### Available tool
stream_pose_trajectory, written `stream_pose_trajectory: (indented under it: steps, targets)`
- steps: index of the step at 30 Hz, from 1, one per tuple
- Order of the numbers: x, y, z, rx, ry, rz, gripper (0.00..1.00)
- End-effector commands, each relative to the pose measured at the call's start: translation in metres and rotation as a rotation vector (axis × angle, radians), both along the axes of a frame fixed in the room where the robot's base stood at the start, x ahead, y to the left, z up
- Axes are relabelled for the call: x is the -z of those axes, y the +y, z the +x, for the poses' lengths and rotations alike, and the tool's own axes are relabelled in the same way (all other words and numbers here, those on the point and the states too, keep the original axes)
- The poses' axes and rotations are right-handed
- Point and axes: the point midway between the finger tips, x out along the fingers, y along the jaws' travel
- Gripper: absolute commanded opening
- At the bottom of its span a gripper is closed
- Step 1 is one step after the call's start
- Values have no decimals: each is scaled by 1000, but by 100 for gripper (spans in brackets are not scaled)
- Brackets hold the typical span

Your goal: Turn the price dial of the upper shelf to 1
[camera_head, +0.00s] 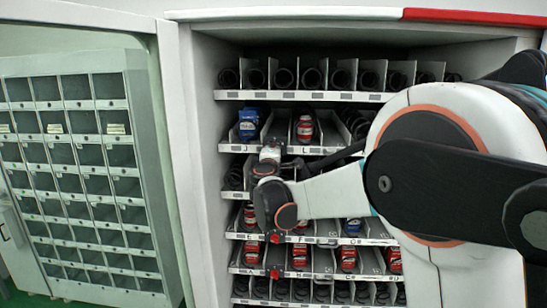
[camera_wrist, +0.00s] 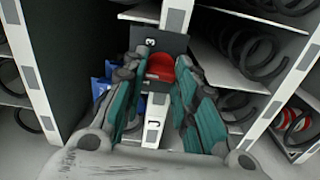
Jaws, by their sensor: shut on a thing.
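The price dial of the upper shelf is a red knob (camera_wrist: 160,66) on a dark plate (camera_wrist: 174,42) marked "3" on the white shelf front. It lies between the two teal-padded fingers of my gripper (camera_wrist: 159,78) in the wrist view, and the fingers are shut on it. Part of the knob is hidden by the fingers, and I cannot tell where it points. In the head view my gripper (camera_head: 270,152) is at the front edge of the shelf with the blue pack (camera_head: 249,124) and the red item (camera_head: 305,128), hiding the dial.
Below, the lower shelves carry similar red knobs, one here (camera_head: 276,238) and one under it (camera_head: 275,273). A shelf with black coils (camera_head: 312,77) is above. The cabinet's left wall (camera_head: 201,130) is close to my gripper.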

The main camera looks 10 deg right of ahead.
Motion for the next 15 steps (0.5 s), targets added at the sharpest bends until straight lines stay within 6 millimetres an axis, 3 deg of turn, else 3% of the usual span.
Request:
stream_pose_trajectory:
  steps: [15]
  targets:
    - [3, 0, 0, -1, 151, -465, 3]
